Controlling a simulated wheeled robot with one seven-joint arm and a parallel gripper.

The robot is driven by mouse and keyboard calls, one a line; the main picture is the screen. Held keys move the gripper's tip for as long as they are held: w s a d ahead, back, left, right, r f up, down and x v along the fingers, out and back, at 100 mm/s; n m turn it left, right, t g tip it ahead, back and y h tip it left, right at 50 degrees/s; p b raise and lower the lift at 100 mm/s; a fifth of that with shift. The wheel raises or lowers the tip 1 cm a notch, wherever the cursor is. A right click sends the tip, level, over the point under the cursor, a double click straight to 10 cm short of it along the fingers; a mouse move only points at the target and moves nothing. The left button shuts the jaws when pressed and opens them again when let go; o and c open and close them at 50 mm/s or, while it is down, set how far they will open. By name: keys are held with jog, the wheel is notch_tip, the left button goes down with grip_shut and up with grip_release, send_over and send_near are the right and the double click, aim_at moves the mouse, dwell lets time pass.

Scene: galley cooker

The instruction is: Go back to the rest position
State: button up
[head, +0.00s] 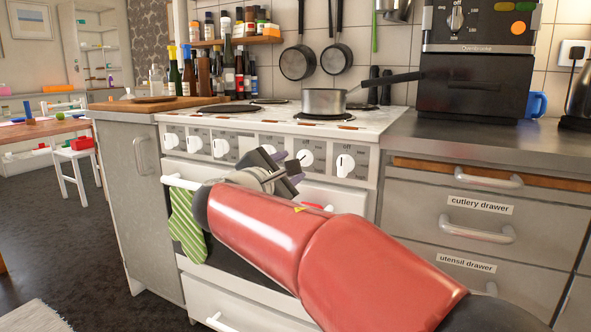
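My gripper (284,162) is in front of the cooker's control panel, close to the row of white knobs. My red arm reaches up to it from the lower right. I see the gripper from behind and at an angle, so the gap between its fingers is not clear. I see no object in it. The cooker (385,124) stands behind it, with a steel saucepan (324,102) on a right-hand hotplate. I cannot tell whether the gripper touches a knob (305,158).
Drawers with a cutlery label (480,205) and handles are at the right. A dark oven (473,85) stands on the right counter. Open floor (70,215) lies at the left.

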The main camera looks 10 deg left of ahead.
jog(key=s+d+f+m+g+p, duration=0.25)
jog(key=s+d+m+g, duration=0.2)
jog(key=d, duration=0.65)
jog(key=s+d+f+m+g+p, duration=0.25)
jog(key=s+d+m, duration=0.35)
jog(key=d, duration=0.6)
jog(key=s+d+f+m+g+y+p, duration=0.1)
jog(key=s+f+m+y, duration=0.1)
jog(key=s, duration=0.4)
jog(key=s+d+f+m+g+y+p, duration=0.1)
jog(key=s+f+m+g, duration=0.1)
jog(key=s+f+m, duration=0.3)
jog(key=s+d+f+m+g+y+p, duration=0.1)
jog(key=s+d+f+m+y, duration=0.1)
jog(key=s+m, duration=0.4)
jog(key=s+f, duration=0.1)
jog(key=s, duration=0.2)
jog(key=shift+f+y, duration=0.3)
jog(key=shift+f, duration=0.05)
